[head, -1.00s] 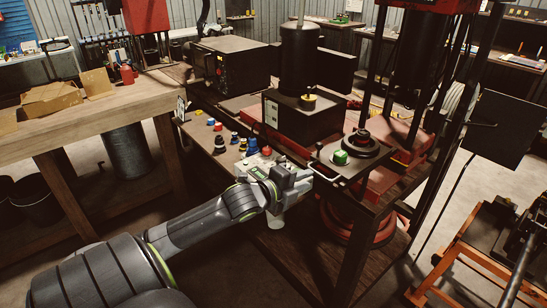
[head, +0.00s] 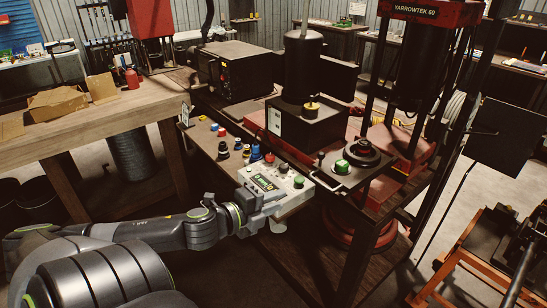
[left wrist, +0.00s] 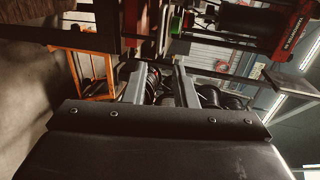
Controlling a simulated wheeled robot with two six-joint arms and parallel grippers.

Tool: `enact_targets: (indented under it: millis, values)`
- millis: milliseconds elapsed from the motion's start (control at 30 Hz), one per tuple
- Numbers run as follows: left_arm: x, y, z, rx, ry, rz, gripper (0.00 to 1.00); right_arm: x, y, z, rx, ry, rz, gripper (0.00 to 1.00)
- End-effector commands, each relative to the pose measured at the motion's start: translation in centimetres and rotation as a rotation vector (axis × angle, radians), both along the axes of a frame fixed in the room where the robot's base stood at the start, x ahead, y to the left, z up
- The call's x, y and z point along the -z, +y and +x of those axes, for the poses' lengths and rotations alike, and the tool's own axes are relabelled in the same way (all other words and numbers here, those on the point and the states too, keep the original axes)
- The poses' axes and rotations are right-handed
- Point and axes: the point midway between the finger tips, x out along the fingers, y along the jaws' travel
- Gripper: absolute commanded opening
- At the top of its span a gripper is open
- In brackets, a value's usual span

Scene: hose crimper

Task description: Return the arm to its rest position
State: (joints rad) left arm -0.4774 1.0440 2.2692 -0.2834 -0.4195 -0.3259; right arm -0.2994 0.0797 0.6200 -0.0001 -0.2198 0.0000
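My left arm comes in from the left in the head view, bent at the elbow. Its gripper (head: 272,212) is beside the front edge of the grey control box (head: 272,180), which has a small display and several buttons. I cannot tell from the head view whether they touch. In the left wrist view the two fingers of the left gripper (left wrist: 159,72) stand apart with nothing between them. My right gripper is in neither view.
The crimper bench carries a black cylinder (head: 303,68), a green button (head: 342,166) and several small dies (head: 235,144). A red press (head: 425,14) stands behind. A wooden workbench (head: 90,118) is at left, an orange stand (head: 460,245) at right. Floor between benches is open.

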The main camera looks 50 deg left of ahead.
Motion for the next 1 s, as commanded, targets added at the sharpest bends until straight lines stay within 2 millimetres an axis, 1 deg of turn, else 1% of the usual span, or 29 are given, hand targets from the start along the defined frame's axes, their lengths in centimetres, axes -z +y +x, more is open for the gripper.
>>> enact_targets:
  millis: [567, 667, 767, 833, 867, 900, 967, 1000]
  values:
    - [0.0, 0.0, 0.0, 0.000, 0.000, 0.000, 0.25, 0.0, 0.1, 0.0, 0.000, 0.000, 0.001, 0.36]
    - [0.6, 0.5, 0.0, -0.014, 0.006, -0.009, 0.25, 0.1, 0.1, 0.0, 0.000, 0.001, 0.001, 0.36]
    - [2.8, 2.3, 0.3, -0.073, 0.030, -0.043, 0.25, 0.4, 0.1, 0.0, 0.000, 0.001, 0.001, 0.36]
    - [5.7, 4.5, 0.4, -0.144, 0.062, -0.088, 0.25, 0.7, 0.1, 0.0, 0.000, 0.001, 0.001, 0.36]
    - [7.2, 5.5, 0.4, -0.179, 0.078, -0.111, 0.25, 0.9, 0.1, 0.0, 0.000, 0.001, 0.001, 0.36]
    - [9.4, 6.9, 0.2, -0.230, 0.102, -0.146, 0.25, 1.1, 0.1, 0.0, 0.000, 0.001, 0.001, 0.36]
    - [12.9, 8.9, -0.3, -0.309, 0.141, -0.201, 0.25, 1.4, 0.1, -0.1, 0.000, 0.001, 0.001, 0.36]
    - [15.4, 10.1, -0.8, -0.360, 0.167, -0.238, 0.25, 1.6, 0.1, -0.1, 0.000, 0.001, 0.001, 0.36]
